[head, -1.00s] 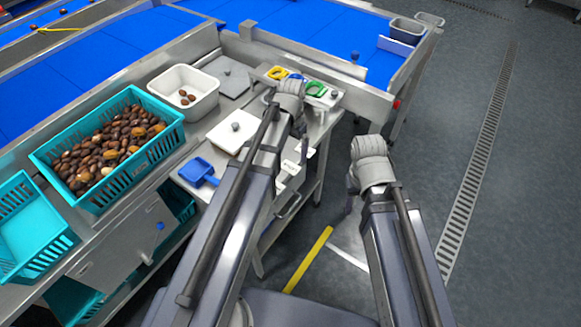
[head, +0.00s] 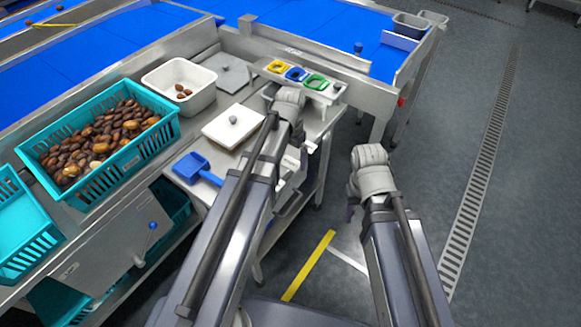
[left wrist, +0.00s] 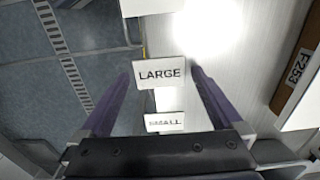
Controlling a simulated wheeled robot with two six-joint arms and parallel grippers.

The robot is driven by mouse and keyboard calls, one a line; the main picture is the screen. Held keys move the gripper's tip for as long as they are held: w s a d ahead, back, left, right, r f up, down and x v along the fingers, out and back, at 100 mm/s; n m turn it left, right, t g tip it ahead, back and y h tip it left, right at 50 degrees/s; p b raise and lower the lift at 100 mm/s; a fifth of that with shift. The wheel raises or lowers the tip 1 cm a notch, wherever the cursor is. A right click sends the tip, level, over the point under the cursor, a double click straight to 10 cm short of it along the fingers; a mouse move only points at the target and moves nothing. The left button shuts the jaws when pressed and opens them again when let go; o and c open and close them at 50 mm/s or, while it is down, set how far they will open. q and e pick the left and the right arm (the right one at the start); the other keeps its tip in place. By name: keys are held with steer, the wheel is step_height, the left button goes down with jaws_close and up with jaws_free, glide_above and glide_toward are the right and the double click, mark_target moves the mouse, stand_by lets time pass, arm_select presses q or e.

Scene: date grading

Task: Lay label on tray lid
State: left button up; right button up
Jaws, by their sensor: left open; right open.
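A white label reading LARGE (left wrist: 158,74) stands between the fingertips of my left gripper (left wrist: 162,80) in the left wrist view. The fingers are open, one on each side of it, and I see no grip on it. A second white label reading SMALL (left wrist: 164,123) is below it, nearer the palm. In the head view my left arm hides most of that gripper and the labels. A white square lid with a grey knob (head: 219,135) lies on the steel bench, left of my left wrist. My right gripper (head: 351,207) is open over the floor, mostly hidden by its wrist.
A blue scoop (head: 190,166) lies in front of the white lid. A teal crate of dates (head: 152,146) and a white tub (head: 206,99) holding a few dates stand to the left. A grey lid (head: 231,80) and a rack with coloured rings (head: 262,64) are behind. Floor at right is clear.

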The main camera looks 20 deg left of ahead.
mark_target(291, 162)
arm_select(q)
steer(key=shift+c, duration=0.4)
steer(key=c, duration=1.2)
steer(key=shift+r, duration=0.1)
arm_select(e)
steer(key=shift+r, duration=0.1)
step_height(291, 162, up, 10)
steer(key=p, duration=1)
steer(key=shift+c, duration=0.6)
arm_select(q)
step_height(291, 162, up, 10)
